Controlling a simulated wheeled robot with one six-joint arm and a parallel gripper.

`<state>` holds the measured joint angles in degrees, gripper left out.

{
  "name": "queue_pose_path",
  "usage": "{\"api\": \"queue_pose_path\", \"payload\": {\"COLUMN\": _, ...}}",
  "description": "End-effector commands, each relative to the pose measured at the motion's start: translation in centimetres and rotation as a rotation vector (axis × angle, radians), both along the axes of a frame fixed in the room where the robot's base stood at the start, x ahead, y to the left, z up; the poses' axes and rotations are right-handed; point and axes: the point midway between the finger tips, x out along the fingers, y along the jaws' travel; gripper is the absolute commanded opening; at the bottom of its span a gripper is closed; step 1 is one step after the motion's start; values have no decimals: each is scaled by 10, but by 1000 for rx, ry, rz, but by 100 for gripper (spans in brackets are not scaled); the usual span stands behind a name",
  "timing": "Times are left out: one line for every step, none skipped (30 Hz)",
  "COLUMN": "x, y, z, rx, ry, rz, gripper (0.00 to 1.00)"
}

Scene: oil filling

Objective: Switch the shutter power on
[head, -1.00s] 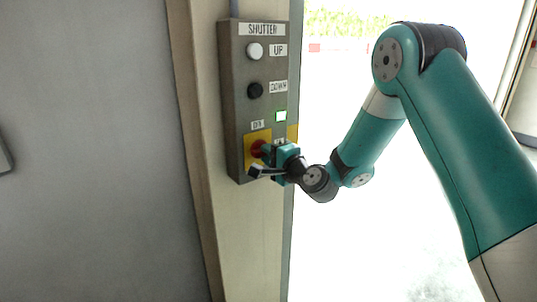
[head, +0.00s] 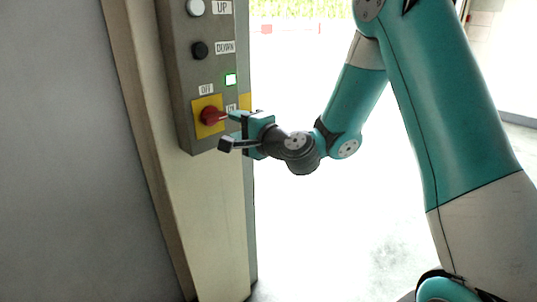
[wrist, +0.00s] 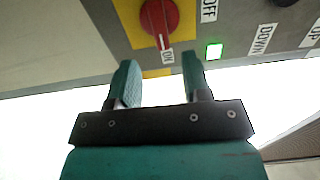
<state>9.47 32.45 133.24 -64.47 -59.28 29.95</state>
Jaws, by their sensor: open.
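The shutter power switch is a red rotary knob (head: 211,116) on a yellow plate, low on the grey shutter control box (head: 178,75). The knob's pointer is turned toward the ON label (wrist: 167,57), as the wrist view of the red knob (wrist: 158,18) shows. The OFF label (wrist: 209,10) is off to its side. The green lamp (head: 230,79) is lit. My gripper (head: 230,130) is open and empty, just right of and below the knob. In the wrist view the fingers of my gripper (wrist: 160,76) stand apart, short of the knob, with a gap visible.
The white UP button (head: 195,8) and black DOWN button (head: 199,50) are above the switch. The box is mounted on a cream post (head: 205,220) beside a grey wall (head: 60,150). A bright open doorway lies right of the post, with free room.

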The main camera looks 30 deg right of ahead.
Motion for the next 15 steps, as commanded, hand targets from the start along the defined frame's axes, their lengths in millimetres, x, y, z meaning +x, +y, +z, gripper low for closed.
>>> {"api": "queue_pose_path", "payload": {"x": -12, "y": -5, "z": -9, "rx": 0, "ry": -1, "rz": -4, "gripper": 45}}
{"api": "queue_pose_path", "payload": {"x": -19, "y": -8, "z": -9, "rx": 1, "ry": -2, "rz": -5, "gripper": 45}}
{"api": "queue_pose_path", "payload": {"x": -29, "y": -11, "z": -9, "rx": 0, "ry": -2, "rz": -5, "gripper": 45}}
{"api": "queue_pose_path", "payload": {"x": -36, "y": -14, "z": -9, "rx": 1, "ry": -2, "rz": -6, "gripper": 45}}
{"api": "queue_pose_path", "payload": {"x": -44, "y": -16, "z": -8, "rx": 0, "ry": -3, "rz": -6, "gripper": 45}}
{"api": "queue_pose_path", "payload": {"x": -53, "y": -18, "z": -8, "rx": -1, "ry": -4, "rz": -5, "gripper": 45}}
{"api": "queue_pose_path", "payload": {"x": -54, "y": -17, "z": -5, "rx": -3, "ry": -10, "rz": 1, "gripper": 45}}
{"api": "queue_pose_path", "payload": {"x": -56, "y": -18, "z": -5, "rx": -5, "ry": -12, "rz": 4, "gripper": 45}}
{"api": "queue_pose_path", "payload": {"x": -60, "y": -19, "z": -4, "rx": -4, "ry": -13, "rz": 4, "gripper": 45}}
{"api": "queue_pose_path", "payload": {"x": -62, "y": -20, "z": -4, "rx": -4, "ry": -12, "rz": 5, "gripper": 45}}
{"api": "queue_pose_path", "payload": {"x": -65, "y": -21, "z": -4, "rx": -5, "ry": -12, "rz": 4, "gripper": 45}}
{"api": "queue_pose_path", "payload": {"x": -69, "y": -22, "z": -5, "rx": -5, "ry": -10, "rz": 3, "gripper": 45}}
{"api": "queue_pose_path", "payload": {"x": -73, "y": -23, "z": -5, "rx": -3, "ry": -9, "rz": 2, "gripper": 45}}
{"api": "queue_pose_path", "payload": {"x": -76, "y": -24, "z": -6, "rx": -4, "ry": -9, "rz": 0, "gripper": 45}}
{"api": "queue_pose_path", "payload": {"x": -79, "y": -25, "z": -6, "rx": -4, "ry": -9, "rz": 1, "gripper": 45}}
